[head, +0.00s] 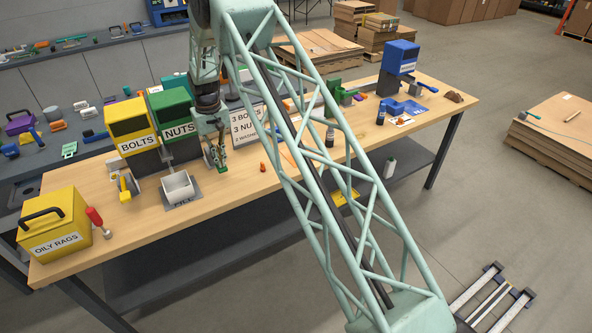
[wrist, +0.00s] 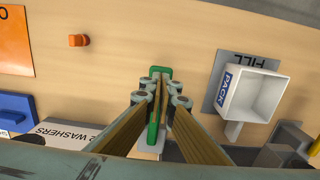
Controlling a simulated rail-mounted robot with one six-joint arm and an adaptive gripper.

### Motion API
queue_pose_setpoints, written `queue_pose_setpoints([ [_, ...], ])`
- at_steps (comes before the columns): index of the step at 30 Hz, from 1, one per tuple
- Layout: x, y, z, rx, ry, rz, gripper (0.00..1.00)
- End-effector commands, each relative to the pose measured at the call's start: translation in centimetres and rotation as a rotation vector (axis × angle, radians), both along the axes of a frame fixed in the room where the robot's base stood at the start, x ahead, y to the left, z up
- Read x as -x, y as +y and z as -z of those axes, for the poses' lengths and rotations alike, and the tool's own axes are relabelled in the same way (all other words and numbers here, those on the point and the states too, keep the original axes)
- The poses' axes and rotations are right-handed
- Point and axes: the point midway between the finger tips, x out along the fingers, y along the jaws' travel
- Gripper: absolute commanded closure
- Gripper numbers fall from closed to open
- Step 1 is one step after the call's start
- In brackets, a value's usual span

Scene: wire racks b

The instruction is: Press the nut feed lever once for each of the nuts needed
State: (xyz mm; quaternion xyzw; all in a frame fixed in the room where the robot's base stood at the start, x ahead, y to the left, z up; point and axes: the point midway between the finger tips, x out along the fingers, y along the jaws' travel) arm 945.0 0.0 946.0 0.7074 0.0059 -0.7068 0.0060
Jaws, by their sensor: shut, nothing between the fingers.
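The green nuts dispenser (head: 173,120) stands at the back of the wooden bench, labelled NUTS. Its green nut feed lever (wrist: 154,132) lies directly under my gripper (wrist: 161,88) in the wrist view, partly hidden by the fingers. In the head view my gripper (head: 219,160) points down just right of the dispenser. The fingers are shut with nothing between them; I cannot tell whether they touch the lever. A white open box (wrist: 256,94) marked PACK stands on the grey FILL plate (head: 183,202); its visible inside looks empty. A sign (head: 241,124) is partly hidden; 2 WASHERS reads in the wrist view.
The yellow bolts dispenser (head: 131,124) and its yellow lever (head: 124,187) are to the left. A blue dispenser (head: 399,62) stands far right. A yellow OILY RAGS box (head: 54,221) sits at the left end. A small orange piece (wrist: 78,40) lies on the bench.

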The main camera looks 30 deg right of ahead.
Motion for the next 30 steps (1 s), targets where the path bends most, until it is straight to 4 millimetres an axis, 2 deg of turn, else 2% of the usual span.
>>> queue_pose_setpoints([
  [30, 0.09, 0.0, 0.56, 0.0, 0.002, 0.0, 1.0],
])
